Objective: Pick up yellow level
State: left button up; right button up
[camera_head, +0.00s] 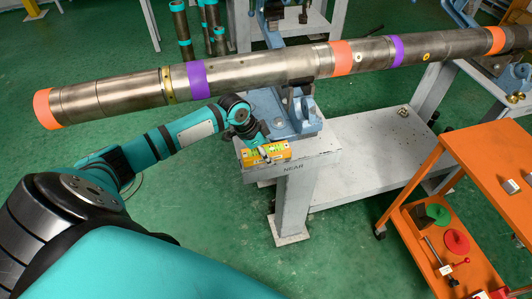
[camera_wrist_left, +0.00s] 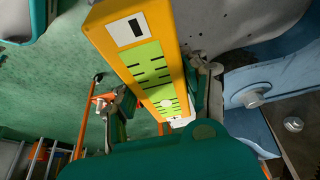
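The yellow level (camera_head: 268,153) is at the front edge of the near vise stand, by the word NEAR. In the left wrist view, the level (camera_wrist_left: 150,65) is large and close, with light green panels with black marks on its face. My left gripper (camera_head: 264,149) is right at the level in the head view. In the left wrist view, its dark fingers (camera_wrist_left: 163,104) are on both sides of the level, very near its edges. I cannot tell if they press on it. My right gripper is not in view.
A long metal pipe (camera_head: 270,68) with orange and purple bands lies above the stand, across the blue vise (camera_head: 285,114). An orange cart (camera_head: 480,165) with tools is on the right. Green floor (camera_head: 90,140) is open at left.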

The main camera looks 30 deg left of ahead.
pick_arm(q)
grip_shut()
jog(key=shift+r, duration=0.1)
